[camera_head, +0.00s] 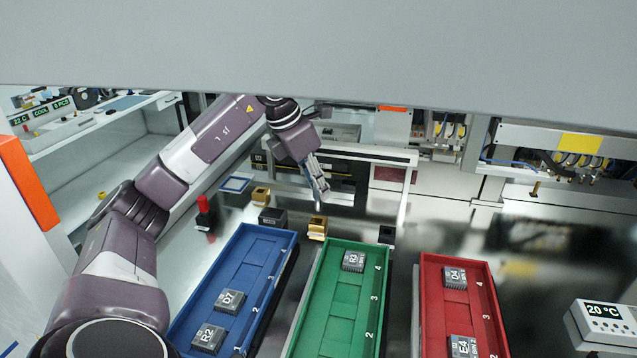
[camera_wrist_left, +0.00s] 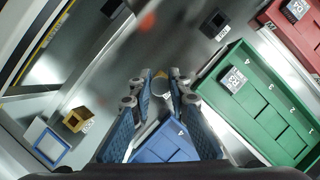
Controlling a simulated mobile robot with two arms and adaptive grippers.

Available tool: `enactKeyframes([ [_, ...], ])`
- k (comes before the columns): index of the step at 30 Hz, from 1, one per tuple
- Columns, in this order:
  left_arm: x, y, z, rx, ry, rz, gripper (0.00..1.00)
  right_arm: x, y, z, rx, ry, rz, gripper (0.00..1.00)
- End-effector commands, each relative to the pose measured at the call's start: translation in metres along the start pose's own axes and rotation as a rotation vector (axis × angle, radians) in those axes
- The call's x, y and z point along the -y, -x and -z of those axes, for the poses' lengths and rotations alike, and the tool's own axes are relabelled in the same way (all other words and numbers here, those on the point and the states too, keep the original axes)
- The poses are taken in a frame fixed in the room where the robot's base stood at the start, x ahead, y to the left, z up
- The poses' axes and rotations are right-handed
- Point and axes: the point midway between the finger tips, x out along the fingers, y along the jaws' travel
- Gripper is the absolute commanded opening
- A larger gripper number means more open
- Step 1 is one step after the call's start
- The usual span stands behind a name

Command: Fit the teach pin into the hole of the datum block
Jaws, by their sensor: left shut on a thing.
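My left gripper (camera_head: 320,193) points down over a small gold block (camera_head: 317,228) behind the blue and green trays. It is shut on a slim pale piece, most likely the teach pin; in the left wrist view the pin (camera_wrist_left: 161,88) shows as a small spot between the fingertips. The gold block lies directly below, and I cannot tell whether the pin touches it or enters a hole. Another gold block (camera_head: 261,195) stands to the left and shows a square opening in the left wrist view (camera_wrist_left: 75,119). I cannot tell which block is the datum block. My right gripper is not in view.
Blue (camera_head: 257,240), green (camera_head: 373,252) and red (camera_head: 470,270) trays hold labelled grey blocks. Dark blocks (camera_head: 272,216) (camera_head: 387,235), a red knob (camera_head: 204,212) and a blue-framed square (camera_head: 235,185) stand nearby. A pale frame (camera_head: 404,190) rises behind the gripper.

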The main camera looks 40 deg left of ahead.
Motion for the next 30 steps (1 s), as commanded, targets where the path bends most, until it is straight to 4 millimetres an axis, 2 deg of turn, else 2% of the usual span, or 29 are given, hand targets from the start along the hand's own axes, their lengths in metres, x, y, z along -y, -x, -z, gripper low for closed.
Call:
enactKeyframes([
  [1,-0.0002,-0.008,0.0037,-0.001,0.0,-0.001,0.0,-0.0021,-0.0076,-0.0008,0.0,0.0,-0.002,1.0],
  [7,-0.0003,-0.0169,0.0074,0.0,0.0,-0.001,0.0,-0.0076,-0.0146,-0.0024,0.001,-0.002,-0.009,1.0],
  [30,0.0,-0.0164,0.0068,0.001,0.0,-0.001,0.0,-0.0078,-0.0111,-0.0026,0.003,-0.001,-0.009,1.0],
])
